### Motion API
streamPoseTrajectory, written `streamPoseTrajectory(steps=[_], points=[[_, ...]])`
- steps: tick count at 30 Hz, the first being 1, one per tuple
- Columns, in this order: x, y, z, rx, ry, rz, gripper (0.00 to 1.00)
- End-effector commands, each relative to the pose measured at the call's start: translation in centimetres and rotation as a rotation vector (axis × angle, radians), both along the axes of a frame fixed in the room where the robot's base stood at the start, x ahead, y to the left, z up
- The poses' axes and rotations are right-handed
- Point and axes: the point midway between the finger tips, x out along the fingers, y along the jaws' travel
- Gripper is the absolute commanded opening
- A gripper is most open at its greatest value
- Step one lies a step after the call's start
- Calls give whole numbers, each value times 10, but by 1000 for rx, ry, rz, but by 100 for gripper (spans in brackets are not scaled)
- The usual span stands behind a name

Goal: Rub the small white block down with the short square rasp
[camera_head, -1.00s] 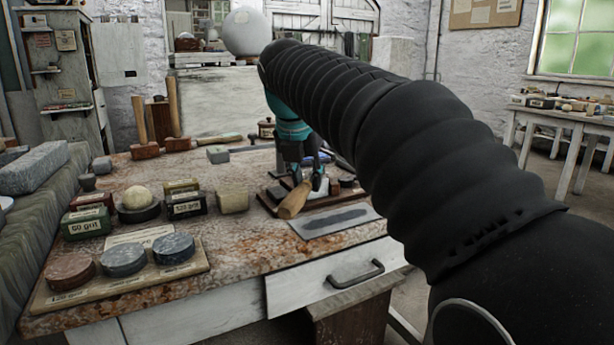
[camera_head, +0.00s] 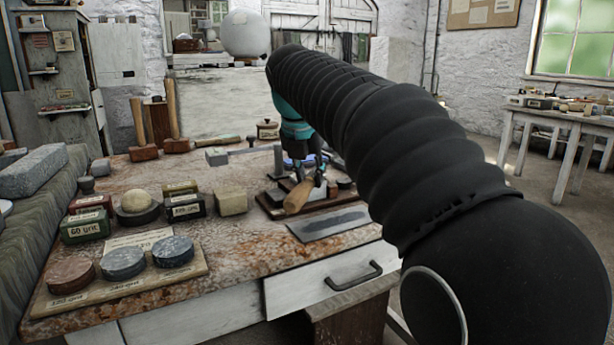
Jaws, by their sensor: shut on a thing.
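My gripper (camera_head: 306,176) is at the dark wooden rack (camera_head: 331,204) on the bench, its fingers pointing down around the upper end of a wooden-handled tool (camera_head: 298,198). It appears shut on this tool. The handle slants toward the front; the tool's working end is hidden, so I cannot tell whether it is the short square rasp. A small pale cream block (camera_head: 231,202) sits on the bench to the left of the rack, apart from my gripper. I cannot tell for sure that it is the white block of the task.
A flat metal plate (camera_head: 328,224) lies in front of the rack. Labelled grit boxes (camera_head: 86,226) and a cream ball on a dark ring (camera_head: 136,205) stand left. Round stone discs (camera_head: 123,263) lie on a front-left board. Two mallets (camera_head: 143,153) stand behind.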

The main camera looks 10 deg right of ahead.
Motion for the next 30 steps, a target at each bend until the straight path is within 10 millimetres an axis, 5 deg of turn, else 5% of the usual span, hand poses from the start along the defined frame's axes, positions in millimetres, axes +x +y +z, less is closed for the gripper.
streamPoseTrajectory(steps=[8,30], points=[[9,-6,-1,-2,0,-2,0],[-21,11,1,-2,-1,0,0]])
